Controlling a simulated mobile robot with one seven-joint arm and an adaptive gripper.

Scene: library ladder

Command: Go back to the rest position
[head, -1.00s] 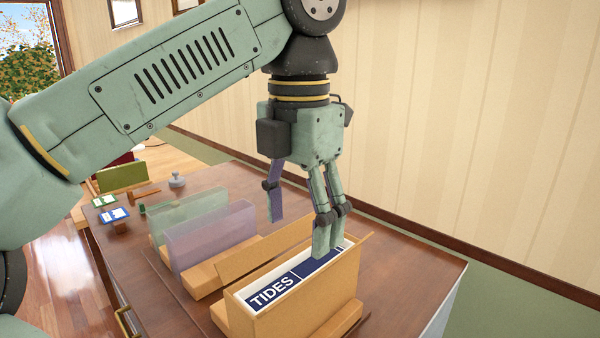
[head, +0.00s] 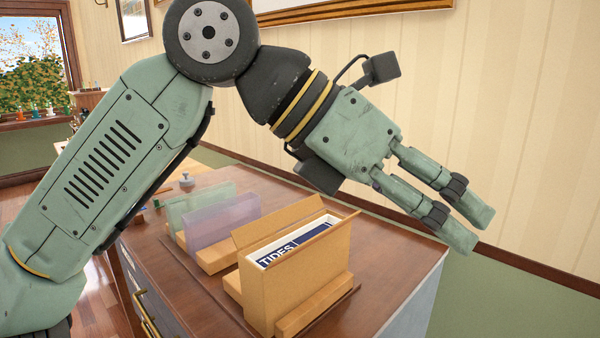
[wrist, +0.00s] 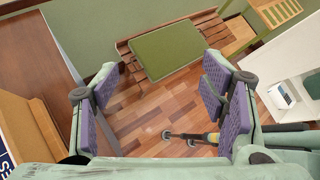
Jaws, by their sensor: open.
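My gripper (head: 462,218) is open and empty, raised in the air to the right of the cabinet top in the head view. It tilts down toward the right. In the wrist view its purple-padded fingers (wrist: 165,105) stand wide apart with nothing between them. A tan box (head: 300,290) stands open on the cabinet top, below and left of my gripper. A dark blue and white item lettered TIDES (head: 290,250) sits inside it. My gripper is clear of both.
The wooden cabinet top (head: 385,262) also bears a translucent purple holder (head: 222,222) and a translucent green one (head: 195,205). The wall (head: 500,120) is behind my gripper. The wrist view shows a bench with a green cushion (wrist: 166,49) and a white shelf unit (wrist: 285,60).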

